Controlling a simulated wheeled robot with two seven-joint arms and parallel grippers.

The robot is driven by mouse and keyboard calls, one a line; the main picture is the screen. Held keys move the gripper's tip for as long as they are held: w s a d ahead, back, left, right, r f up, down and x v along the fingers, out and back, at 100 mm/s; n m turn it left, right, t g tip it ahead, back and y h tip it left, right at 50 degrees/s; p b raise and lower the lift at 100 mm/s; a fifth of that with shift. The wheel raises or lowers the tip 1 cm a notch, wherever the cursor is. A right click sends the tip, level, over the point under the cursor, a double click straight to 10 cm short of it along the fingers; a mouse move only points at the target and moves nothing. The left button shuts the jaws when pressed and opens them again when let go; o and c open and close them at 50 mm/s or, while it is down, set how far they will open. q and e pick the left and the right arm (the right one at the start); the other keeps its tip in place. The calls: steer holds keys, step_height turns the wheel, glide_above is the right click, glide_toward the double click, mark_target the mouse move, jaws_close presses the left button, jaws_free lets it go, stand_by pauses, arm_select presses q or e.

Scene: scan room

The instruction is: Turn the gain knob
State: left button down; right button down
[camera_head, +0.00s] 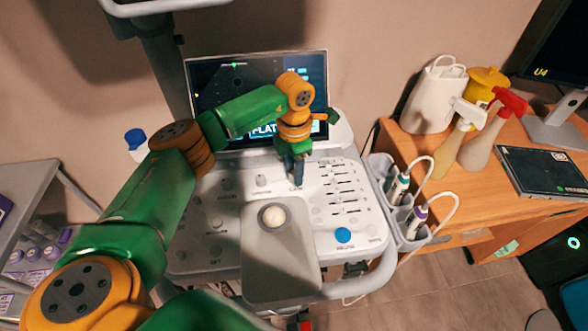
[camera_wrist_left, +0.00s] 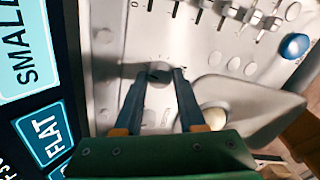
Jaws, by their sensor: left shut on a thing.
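My left gripper (camera_head: 298,184) reaches down over the control panel (camera_head: 330,235) of the scan console. In the left wrist view the fingers of my left gripper (camera_wrist_left: 159,76) are shut on a small round grey knob (camera_wrist_left: 159,70), one finger on each side. The fingers hide the knob in the head view. The knob's label is not readable. My right gripper is not in view.
A screen (camera_head: 230,78) stands behind the panel. Sliders (camera_head: 343,190), a blue button (camera_head: 343,235) and a pale trackball (camera_head: 272,216) are nearby. Probes in holders (camera_head: 400,188) and a wooden desk (camera_head: 455,193) are at the right; a grey cart (camera_head: 25,175) is at the left.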

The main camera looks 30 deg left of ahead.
arm_select(q)
steer(key=c, duration=0.5)
jaws_free()
steer(key=shift+w, duration=0.1)
step_height(320, 180, up, 7)
steer(key=shift+d+r+b, duration=0.1)
steer(key=shift+b, duration=0.55)
